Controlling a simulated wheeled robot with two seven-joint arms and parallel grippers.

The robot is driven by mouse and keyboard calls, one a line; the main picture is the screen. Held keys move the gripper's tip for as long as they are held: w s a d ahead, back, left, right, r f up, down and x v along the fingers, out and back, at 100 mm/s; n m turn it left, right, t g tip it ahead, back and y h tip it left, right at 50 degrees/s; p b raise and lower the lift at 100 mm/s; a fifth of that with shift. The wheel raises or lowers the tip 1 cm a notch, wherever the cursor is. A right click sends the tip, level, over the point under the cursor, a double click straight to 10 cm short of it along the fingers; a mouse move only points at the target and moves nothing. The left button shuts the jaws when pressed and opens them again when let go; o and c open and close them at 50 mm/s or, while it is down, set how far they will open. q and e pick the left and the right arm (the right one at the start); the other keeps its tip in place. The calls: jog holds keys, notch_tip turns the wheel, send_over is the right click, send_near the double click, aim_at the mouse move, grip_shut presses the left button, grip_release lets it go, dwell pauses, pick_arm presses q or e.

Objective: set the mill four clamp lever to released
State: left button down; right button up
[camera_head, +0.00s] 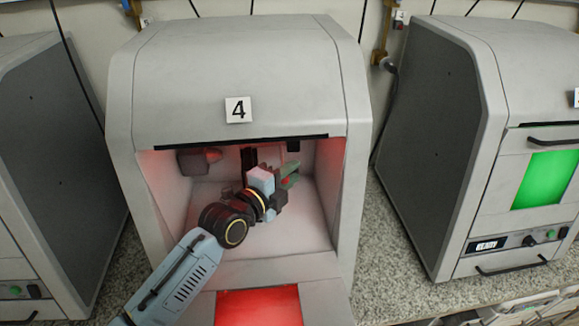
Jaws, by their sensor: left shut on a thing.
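Mill four (237,65) is a pale grey cabinet marked with a "4" plate. Its front is open and its inside is lit red. My left arm comes in from the lower left, and my left gripper (279,184) is inside the cabinet, shut at a green part (290,171) that looks like the clamp lever. The gripper and wrist hide most of this part and whatever lies below it, so I cannot tell the lever's position. My right gripper is not in view.
A dark spindle (249,160) hangs at the back of the chamber, close to my gripper. The side walls and top edge of the opening surround my arm. Another mill (470,130) with a green window stands at the right, and a grey cabinet (50,150) at the left.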

pick_arm(q)
jog(key=r+n+g+p, duration=0.1)
jog(key=p, duration=0.2)
jog(key=g+p, duration=0.1)
jog(key=p, duration=0.2)
jog(key=shift+s+r+n+y, duration=0.4)
jog(key=shift+s+r+n+g+p, duration=0.1)
jog(key=shift+r+n+g+p, duration=0.25)
jog(key=shift+p, duration=0.3)
jog(key=shift+s+r+n+g, duration=0.1)
jog(key=shift+r+n+g, duration=0.1)
jog(key=shift+n+g, duration=0.35)
jog(key=shift+s, duration=0.1)
jog(key=c, duration=1.3)
grip_release()
jog(key=shift+o, duration=0.5)
jog(key=shift+r, duration=0.15)
